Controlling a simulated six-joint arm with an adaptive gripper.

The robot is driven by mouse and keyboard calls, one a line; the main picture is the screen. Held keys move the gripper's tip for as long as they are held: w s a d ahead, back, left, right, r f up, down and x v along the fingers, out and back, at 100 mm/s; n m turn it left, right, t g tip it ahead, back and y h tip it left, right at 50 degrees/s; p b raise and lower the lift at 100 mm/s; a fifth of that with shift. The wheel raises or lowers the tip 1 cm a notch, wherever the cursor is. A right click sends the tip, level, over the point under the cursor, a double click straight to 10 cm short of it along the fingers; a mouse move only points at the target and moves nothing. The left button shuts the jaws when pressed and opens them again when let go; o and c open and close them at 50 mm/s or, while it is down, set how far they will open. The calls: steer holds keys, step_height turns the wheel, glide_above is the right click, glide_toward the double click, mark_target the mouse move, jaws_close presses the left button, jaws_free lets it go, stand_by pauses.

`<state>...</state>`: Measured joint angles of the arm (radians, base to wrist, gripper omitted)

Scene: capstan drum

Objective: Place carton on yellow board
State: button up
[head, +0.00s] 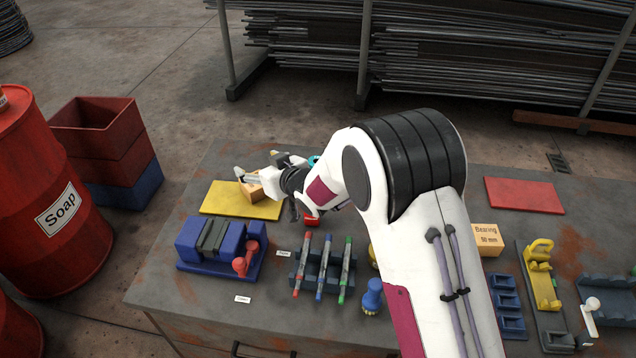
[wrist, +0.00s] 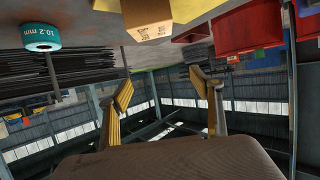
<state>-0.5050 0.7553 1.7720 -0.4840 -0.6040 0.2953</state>
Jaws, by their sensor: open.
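The carton (head: 252,192) is a small tan box that appears to rest on the yellow board (head: 222,196), near its middle. In the wrist view, the carton (wrist: 147,20) shows at the top edge with a printed label, and part of the yellow board (wrist: 185,14) shows beside it. My gripper (head: 258,172) is by the carton, partly hiding it in the head view. Its two fingers (wrist: 165,92) are spread wide with nothing between them, and the carton looks clear of their tips.
A second box marked Bearing 50 mm (head: 487,238) and a red board (head: 523,195) lie to the right. A blue vise (head: 215,243) and a pen rack (head: 326,270) stand in front of the board. A teal roll (wrist: 40,34) shows in the wrist view.

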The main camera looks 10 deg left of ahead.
steer(key=d+r+m+t+h, duration=0.1)
steer(key=d+r+h, duration=0.1)
steer(key=d+r, duration=0.45)
steer(key=d+r+m+h, duration=0.2)
steer(key=d+r, duration=0.2)
steer(key=d, duration=0.5)
steer(key=s+d+r+m+h, duration=0.1)
steer(key=s+d+r+h, duration=0.15)
steer(key=s+d, duration=0.35)
steer(key=s+d+r+m+h, duration=0.1)
steer(key=s+d+r, duration=0.25)
steer(key=d, duration=0.45)
steer(key=s+d+r+m+g+h, duration=0.1)
steer(key=s+d, duration=0.4)
steer(key=s, duration=0.3)
steer(key=s+d+r+m+g+h, duration=0.1)
steer(key=s+d+m+g, duration=0.1)
steer(key=s+d, duration=0.4)
steer(key=s+d+f+m+g, duration=0.1)
steer(key=s+d+f, duration=0.1)
steer(key=s, duration=1.5)
steer(key=shift+d+f+g, duration=0.15)
steer(key=shift+f+g, duration=0.25)
steer(key=shift+f, duration=0.3)
